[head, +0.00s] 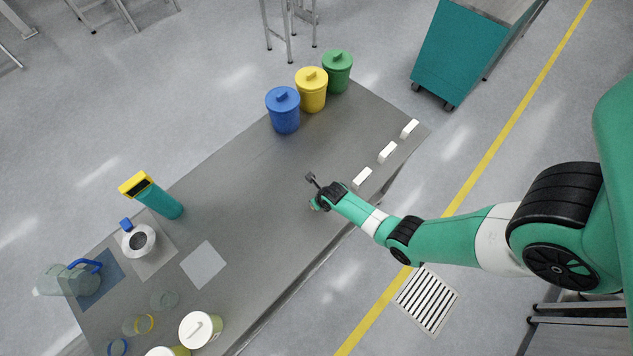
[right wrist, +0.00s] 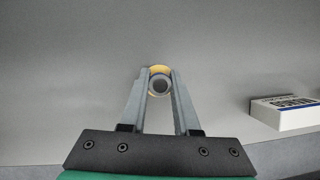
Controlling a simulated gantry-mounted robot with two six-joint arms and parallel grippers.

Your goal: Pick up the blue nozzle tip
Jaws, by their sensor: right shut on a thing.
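My right gripper (right wrist: 160,74) is shut on a small round part (right wrist: 160,86) with a yellow-orange rim and a grey middle. The part sits between the fingertips, seen end-on; no blue shows on it in the right wrist view. In the head view my right gripper (head: 315,204) is over the table's right-hand part, near its front edge, and the held part is too small to make out. I cannot pick out a blue nozzle tip for certain in either view. My left gripper is not in view.
Small white boxes (head: 362,177) line the table's right side; one (right wrist: 286,112) shows right of the gripper. Blue (head: 284,112), yellow (head: 311,92) and green (head: 337,72) lidded bins stand behind. A teal-yellow device (head: 158,199), jug (head: 65,280) and jars (head: 200,331) stand left. The grey table (head: 250,180) is clear mid-way.

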